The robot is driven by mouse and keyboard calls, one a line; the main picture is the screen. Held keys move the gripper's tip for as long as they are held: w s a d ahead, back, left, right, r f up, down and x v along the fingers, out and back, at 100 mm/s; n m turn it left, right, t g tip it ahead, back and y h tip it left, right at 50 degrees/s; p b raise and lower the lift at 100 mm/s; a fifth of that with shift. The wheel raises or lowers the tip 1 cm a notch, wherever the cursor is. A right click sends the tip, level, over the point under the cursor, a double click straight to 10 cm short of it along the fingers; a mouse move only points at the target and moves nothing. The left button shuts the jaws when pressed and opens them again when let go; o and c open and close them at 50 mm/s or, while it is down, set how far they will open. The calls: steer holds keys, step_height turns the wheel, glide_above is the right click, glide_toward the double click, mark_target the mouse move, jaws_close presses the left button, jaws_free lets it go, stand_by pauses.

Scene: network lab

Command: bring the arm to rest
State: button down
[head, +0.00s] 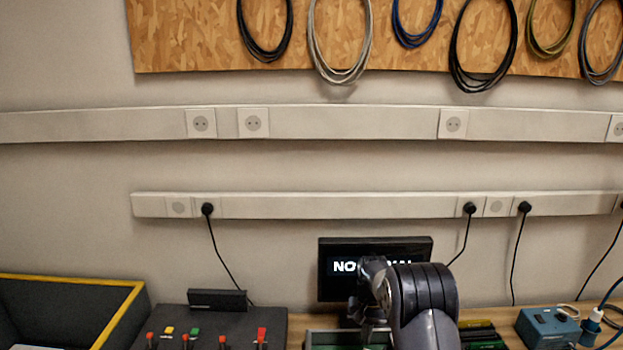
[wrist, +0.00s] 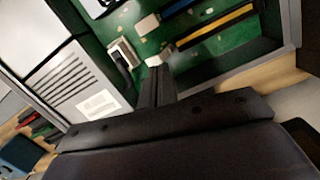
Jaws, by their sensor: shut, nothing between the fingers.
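My gripper (wrist: 157,72) shows in the wrist view with its dark fingers together and nothing between them. It points at a green-floored tray (wrist: 210,62). I cannot tell how far the fingertips are from the things in the tray. In the head view my dark grey arm (head: 425,300) rises at the bottom, right of centre, in front of a black screen (head: 335,285). The arm hides part of the screen's white text. The fingertips cannot be made out in the head view.
A light vented box (wrist: 75,82) and yellow and blue strips (wrist: 222,24) are near the gripper. A dark panel with red levers (head: 222,341), a yellow-rimmed bin (head: 140,292) and a blue box (head: 547,326) stand along the bench. Cables hang from wall sockets.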

steer(key=shift+w+r+p, duration=0.15)
steer(key=shift+r+p, duration=0.2)
steer(key=shift+r, duration=0.7)
steer(key=shift+w+r+p, duration=0.15)
steer(key=shift+r+p, duration=0.15)
steer(key=shift+r, duration=0.75)
